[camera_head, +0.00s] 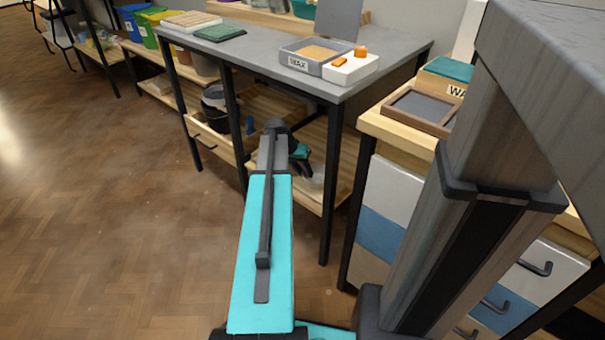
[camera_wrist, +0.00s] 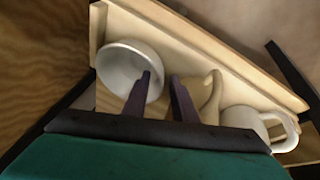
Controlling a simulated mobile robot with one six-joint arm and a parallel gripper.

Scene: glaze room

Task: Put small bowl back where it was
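A white small bowl (camera_wrist: 118,65) lies at the left of the wooden shelf in the wrist view, its opening facing the camera. My gripper (camera_wrist: 160,76) has its two dark fingers apart. The left finger overlaps the inside of the bowl and the right finger is just beyond its rim, so the rim seems to pass between them. Whether they touch it is unclear. In the head view my gripper (camera_head: 302,155) reaches under the grey table to the lower shelf, and the bowl cannot be made out there.
The shelf has a raised wooden edge (camera_wrist: 215,50). Above my arm is the grey tabletop (camera_head: 262,49) with a wax tray (camera_head: 301,65). Drawers stand to the right.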

